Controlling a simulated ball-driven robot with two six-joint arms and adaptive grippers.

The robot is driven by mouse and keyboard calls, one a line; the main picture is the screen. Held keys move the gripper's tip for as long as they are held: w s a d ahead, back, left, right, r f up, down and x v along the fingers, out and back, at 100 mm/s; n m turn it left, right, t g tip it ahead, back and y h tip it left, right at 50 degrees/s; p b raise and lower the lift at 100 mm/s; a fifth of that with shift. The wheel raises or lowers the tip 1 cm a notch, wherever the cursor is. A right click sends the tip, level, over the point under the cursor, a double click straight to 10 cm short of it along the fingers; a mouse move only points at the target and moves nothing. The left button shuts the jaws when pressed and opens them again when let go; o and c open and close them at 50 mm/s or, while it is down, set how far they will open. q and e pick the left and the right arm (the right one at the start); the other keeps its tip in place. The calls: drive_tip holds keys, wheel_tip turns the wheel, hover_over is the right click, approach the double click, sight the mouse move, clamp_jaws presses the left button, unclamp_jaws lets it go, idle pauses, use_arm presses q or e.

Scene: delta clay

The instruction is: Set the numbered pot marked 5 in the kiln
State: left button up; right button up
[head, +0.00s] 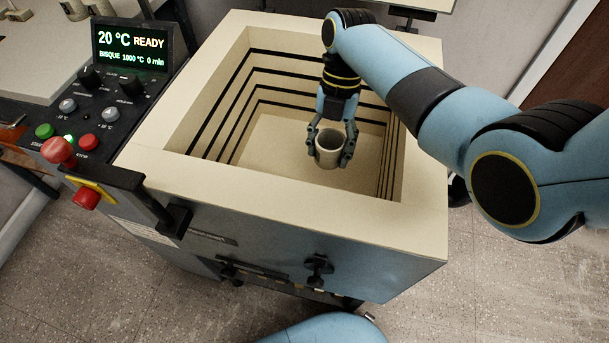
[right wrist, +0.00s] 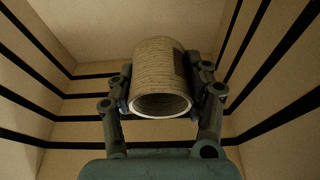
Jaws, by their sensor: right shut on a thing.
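A small cream pot (head: 329,148) is held upright between the fingers of my right gripper (head: 331,150), inside the open kiln (head: 295,220). In the right wrist view the ribbed pot (right wrist: 160,75) sits between both fingers of the gripper (right wrist: 165,92), with a dark patch on its side. No number can be read on it. The pale kiln floor (head: 262,143) shows beside and behind the pot; I cannot tell whether the pot touches it. My left gripper is not in view.
The kiln's thick pale rim surrounds the chamber, with dark grooves along its inner walls. A control panel (head: 90,100) with a display reading 20 °C READY stands at the left. Several pots (head: 75,8) stand on a table at the upper left.

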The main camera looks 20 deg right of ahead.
sight(331, 165)
drive_tip(key=f+n, duration=0.1)
drive_tip(key=s+f+n, duration=0.1)
drive_tip(key=n, duration=0.1)
drive_tip(key=f+n+h, duration=0.1)
drive_tip(key=f, duration=0.1)
drive_tip(key=shift+s+n+g, duration=0.25)
drive_tip(key=shift+n+g, duration=0.05)
wheel_tip(331, 165, down, 7)
drive_tip(key=b, duration=0.3)
drive_tip(key=shift+r+b, duration=0.1)
drive_tip(key=shift+b, duration=0.3)
wheel_tip(331, 165, down, 4)
drive_tip(key=shift+s+r+b, duration=0.1)
drive_tip(key=shift+b, duration=1.1)
drive_tip(key=shift+r, duration=0.15)
drive_tip(key=shift+f, duration=0.2)
drive_tip(key=o, duration=1.2)
drive_tip(key=shift+r, duration=0.15)
